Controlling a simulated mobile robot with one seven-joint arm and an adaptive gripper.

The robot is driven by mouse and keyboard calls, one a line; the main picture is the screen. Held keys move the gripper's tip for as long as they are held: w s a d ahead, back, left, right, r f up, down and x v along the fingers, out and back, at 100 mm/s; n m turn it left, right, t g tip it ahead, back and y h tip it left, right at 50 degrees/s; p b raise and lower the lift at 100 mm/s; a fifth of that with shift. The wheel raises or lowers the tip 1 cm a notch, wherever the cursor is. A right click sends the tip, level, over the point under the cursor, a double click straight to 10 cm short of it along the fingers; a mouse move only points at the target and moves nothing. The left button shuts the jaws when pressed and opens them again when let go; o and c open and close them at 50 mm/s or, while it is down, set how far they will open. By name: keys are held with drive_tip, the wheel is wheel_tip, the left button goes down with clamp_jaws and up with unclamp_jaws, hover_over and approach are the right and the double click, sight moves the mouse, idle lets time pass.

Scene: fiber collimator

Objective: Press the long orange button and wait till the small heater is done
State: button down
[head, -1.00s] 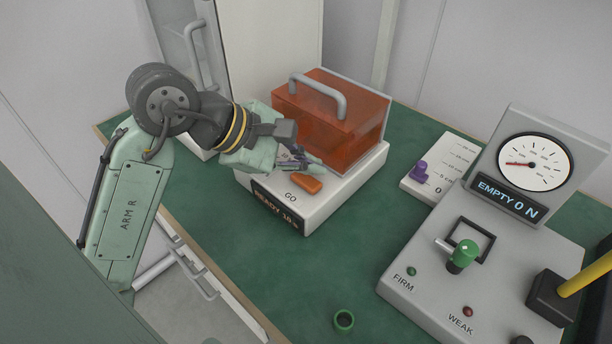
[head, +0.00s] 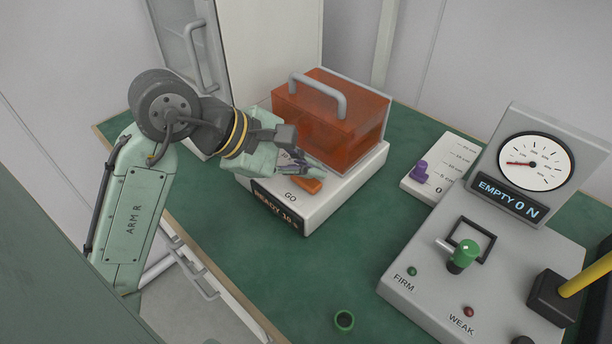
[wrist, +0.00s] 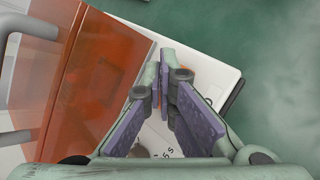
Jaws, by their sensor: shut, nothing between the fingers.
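The small heater is a white box (head: 335,197) with a clear orange cover (head: 325,120) and a grey handle. Its front display (head: 276,207) appears to read READY 10 s. The long orange button (head: 308,187) lies on the heater's top, by the word GO. My gripper (head: 318,173) is shut and empty, its fingertips just above and partly over the button. I cannot tell whether they touch it. In the wrist view the closed fingers (wrist: 165,62) hide most of the button.
A white slider block with a purple knob (head: 420,171) stands right of the heater. Farther right is a grey console (head: 420,270) with a gauge, a green knob and a yellow lever. A cabinet stands behind.

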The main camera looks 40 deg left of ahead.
sight(306, 183)
drive_tip(key=shift+f, duration=0.5)
drive_tip(key=shift+r, duration=0.15)
idle(0.5)
drive_tip(key=shift+r+p, duration=0.8)
wheel_tip(306, 183, up, 5)
drive_tip(key=p, duration=0.5)
drive_tip(key=shift+r, duration=0.1)
idle(0.6)
